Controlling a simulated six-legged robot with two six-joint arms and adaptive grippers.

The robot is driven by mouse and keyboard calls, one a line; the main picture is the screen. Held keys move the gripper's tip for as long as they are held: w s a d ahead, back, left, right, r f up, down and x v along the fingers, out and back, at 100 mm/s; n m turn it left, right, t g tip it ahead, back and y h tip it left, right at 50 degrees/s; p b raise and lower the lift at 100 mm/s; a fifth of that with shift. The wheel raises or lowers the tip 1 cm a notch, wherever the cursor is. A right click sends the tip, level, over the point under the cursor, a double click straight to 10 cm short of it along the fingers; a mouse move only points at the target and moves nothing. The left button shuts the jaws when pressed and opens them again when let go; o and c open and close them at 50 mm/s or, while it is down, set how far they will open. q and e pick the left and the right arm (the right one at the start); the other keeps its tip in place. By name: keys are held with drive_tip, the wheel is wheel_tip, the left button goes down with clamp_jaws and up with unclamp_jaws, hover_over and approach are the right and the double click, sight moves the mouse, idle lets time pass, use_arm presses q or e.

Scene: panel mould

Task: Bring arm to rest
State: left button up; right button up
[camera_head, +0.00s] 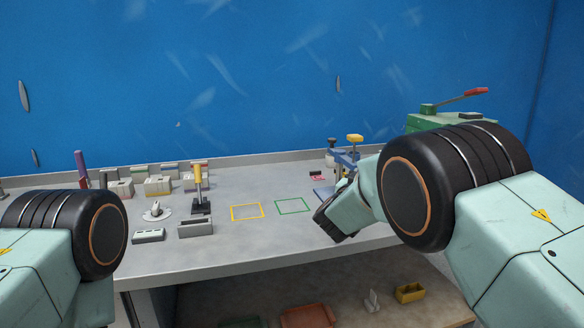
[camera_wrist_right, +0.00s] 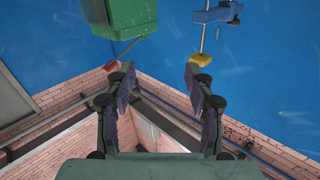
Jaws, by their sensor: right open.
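My right arm comes in from the right in the head view, and its gripper end (camera_head: 335,218) is near the right part of the grey bench (camera_head: 240,252). In the right wrist view my right gripper (camera_wrist_right: 158,98) is open, with nothing between its two fingers. The fingers point toward the blue wall and brick corner in that view.
A blue fixture with a yellow knob (camera_head: 355,138) stands just behind my right gripper. A green machine with a red-handled lever (camera_head: 476,92) is behind my right arm. Yellow (camera_head: 247,212) and green (camera_head: 292,206) outlines mark clear bench. Several blocks and a yellow-topped tool (camera_head: 198,175) stand left.

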drive_tip(key=s+d+f+n+g+y, duration=0.1)
drive_tip(key=s+f+n+g+y, duration=0.25)
drive_tip(key=s+f, duration=1.05)
drive_tip(key=s+d+f+n+g+y, duration=0.3)
drive_tip(key=s+f, duration=0.6)
drive_tip(key=f, duration=0.8)
drive_tip(key=s+f+g, duration=0.2)
drive_tip(key=s+g, duration=0.1)
drive_tip(key=s, duration=0.9)
drive_tip(key=s+f+g+y, duration=0.1)
drive_tip(key=s+f+g, duration=0.1)
drive_tip(key=s, duration=0.9)
drive_tip(key=s+a+f+g+y, duration=0.1)
drive_tip(key=s+g, duration=0.3)
drive_tip(key=s, duration=0.8)
drive_tip(key=shift+s+f, duration=0.35)
drive_tip(key=shift+f, duration=0.2)
drive_tip(key=shift+w, duration=0.1)
